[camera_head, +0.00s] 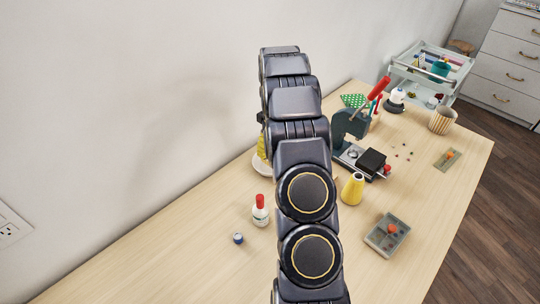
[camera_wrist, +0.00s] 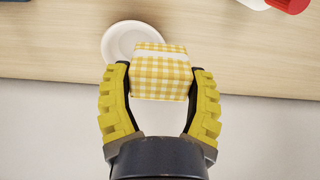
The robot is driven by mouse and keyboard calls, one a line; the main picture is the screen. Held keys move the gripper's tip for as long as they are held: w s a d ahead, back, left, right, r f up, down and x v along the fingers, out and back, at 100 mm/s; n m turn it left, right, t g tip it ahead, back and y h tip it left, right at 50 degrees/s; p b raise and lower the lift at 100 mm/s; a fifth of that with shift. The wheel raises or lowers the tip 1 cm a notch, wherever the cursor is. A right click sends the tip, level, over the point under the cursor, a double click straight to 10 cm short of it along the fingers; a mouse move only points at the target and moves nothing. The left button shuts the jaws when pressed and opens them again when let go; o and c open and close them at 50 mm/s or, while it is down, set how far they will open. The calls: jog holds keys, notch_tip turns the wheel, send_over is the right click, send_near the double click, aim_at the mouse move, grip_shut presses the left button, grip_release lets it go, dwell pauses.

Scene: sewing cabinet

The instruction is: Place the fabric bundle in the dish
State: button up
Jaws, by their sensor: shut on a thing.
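The fabric bundle (camera_wrist: 161,75) is a yellow-and-white checked block with a white band. In the wrist view, it sits between the two yellow fingers of my gripper (camera_wrist: 160,92), which is shut on it. The white round dish (camera_wrist: 120,42) lies on the table behind the bundle, which covers part of its right side. From the wrist view I cannot tell the gap between bundle and dish. In the head view, my arm hides most of this area; only an edge of the dish (camera_head: 260,166) and a bit of yellow show left of it.
The wall runs along the table's left side.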

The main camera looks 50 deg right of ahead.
jog(key=w+d+f, duration=0.1)
jog(key=f, duration=0.1)
jog(key=w+d+f, duration=0.1)
jog(key=w+f, duration=0.1)
jog(key=w+d+f, duration=0.1)
jog(key=d+f, duration=0.1)
jog(key=shift+w+f, duration=0.1)
jog(key=shift+w, duration=0.15)
jog(key=shift+f, duration=1.65)
jog(key=shift+f, duration=0.1)
jog(key=o, duration=1)
